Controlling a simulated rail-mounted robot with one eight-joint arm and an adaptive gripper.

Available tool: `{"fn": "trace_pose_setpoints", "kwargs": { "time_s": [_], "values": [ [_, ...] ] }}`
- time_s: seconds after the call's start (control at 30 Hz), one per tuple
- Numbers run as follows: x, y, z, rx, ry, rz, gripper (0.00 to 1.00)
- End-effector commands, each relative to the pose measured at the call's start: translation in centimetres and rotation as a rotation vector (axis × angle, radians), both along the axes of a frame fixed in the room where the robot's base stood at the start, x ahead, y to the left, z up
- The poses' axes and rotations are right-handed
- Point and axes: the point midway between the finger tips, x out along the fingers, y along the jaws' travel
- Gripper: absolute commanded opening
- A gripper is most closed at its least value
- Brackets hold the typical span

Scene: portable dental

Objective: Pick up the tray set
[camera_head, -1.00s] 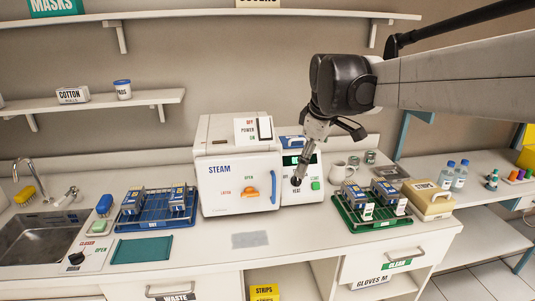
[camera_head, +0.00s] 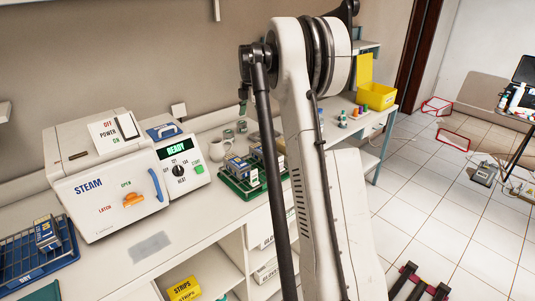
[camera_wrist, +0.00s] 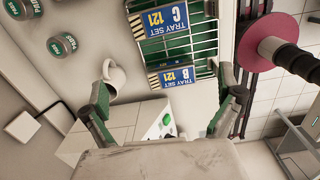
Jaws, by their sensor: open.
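In the head view, a green wire rack (camera_head: 240,190) on the counter holds grey tray-set boxes with blue labels; one box (camera_head: 238,166) shows at its left, another (camera_head: 268,158) is partly behind my arm. In the wrist view, the green rack (camera_wrist: 205,38) holds one set labelled "TRAY SET 121 C" (camera_wrist: 166,18) and one labelled "TRAY SET 121 B" (camera_wrist: 178,77). My gripper (camera_wrist: 167,78) is open and empty, its fingers apart in the picture on either side of set B. I cannot tell its height above the rack.
A blue rack (camera_head: 35,265) holds another box at far left. Tiled floor lies right.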

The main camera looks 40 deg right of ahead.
Motion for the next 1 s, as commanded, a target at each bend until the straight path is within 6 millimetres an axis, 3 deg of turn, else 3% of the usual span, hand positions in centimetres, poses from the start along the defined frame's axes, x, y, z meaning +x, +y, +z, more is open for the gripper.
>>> {"fn": "trace_pose_setpoints", "kwargs": {
  "time_s": [0.1,0.23,0.37,0.7,1.0],
  "values": [
    [0.3,-2.1,-1.5,0.011,0.02,0.053,1.0],
    [0.3,-3.2,-2.3,0.016,0.03,0.084,1.0],
    [0.4,-3.4,-3.5,0.018,0.033,0.092,1.0],
    [0.4,-3.3,-9.3,0.017,0.032,0.091,1.0],
    [0.4,-3.3,-11.3,0.017,0.032,0.09,1.0]
  ]
}}
